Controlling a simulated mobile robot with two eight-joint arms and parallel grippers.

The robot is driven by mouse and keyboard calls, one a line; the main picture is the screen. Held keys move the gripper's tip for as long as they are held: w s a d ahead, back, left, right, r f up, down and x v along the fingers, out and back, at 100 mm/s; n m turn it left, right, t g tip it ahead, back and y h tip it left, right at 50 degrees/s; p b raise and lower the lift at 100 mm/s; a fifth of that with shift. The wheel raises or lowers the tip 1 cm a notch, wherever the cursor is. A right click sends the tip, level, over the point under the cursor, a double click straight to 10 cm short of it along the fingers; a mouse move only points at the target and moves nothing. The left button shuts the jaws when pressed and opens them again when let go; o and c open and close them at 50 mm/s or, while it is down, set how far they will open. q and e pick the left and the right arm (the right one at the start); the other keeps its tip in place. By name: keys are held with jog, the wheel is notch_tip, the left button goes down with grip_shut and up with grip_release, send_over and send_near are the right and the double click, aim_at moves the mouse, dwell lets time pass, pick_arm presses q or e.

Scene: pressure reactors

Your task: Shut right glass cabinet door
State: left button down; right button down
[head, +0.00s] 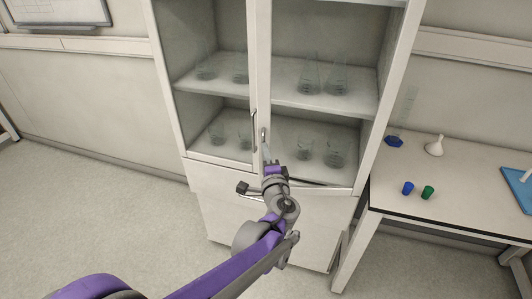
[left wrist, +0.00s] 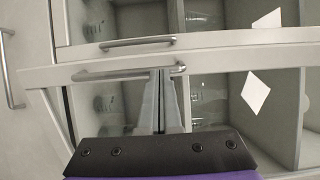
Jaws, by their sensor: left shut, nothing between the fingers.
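The white cabinet has a left glass door (head: 253,60) and a right glass door (head: 265,60). The right door looks slightly ajar, with a dark gap along its bottom edge; how wide the gap is I cannot tell. Its handle (head: 263,137) is upright near the middle of the cabinet. My left gripper (head: 267,158) is at the lower end of this handle. In the left wrist view, the shut, empty fingertips (left wrist: 164,75) overlap the near handle (left wrist: 110,72); contact is unclear. The left door's handle (left wrist: 138,43) lies just beyond. My right gripper is not in view.
Glass flasks and beakers (head: 310,78) stand on the cabinet shelves. A white table (head: 460,182) is close on the right, with a funnel (head: 435,146), a blue cap (head: 408,188), a green cap (head: 428,192) and a blue tray (head: 518,190). The floor at left is clear.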

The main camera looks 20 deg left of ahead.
aim_at(265, 130)
pick_arm(q)
jog(key=x, duration=0.3)
jog(key=p+x, duration=0.1)
jog(key=x, duration=0.2)
jog(key=d+x, duration=0.1)
jog(key=x, duration=0.2)
jog(key=shift+w+a+p, duration=0.15)
jog(key=shift+w+p, duration=0.25)
jog(key=shift+w, duration=0.45)
jog(key=shift+s+r, duration=0.1)
jog(key=shift+r, duration=0.15)
jog(key=shift+s, duration=0.1)
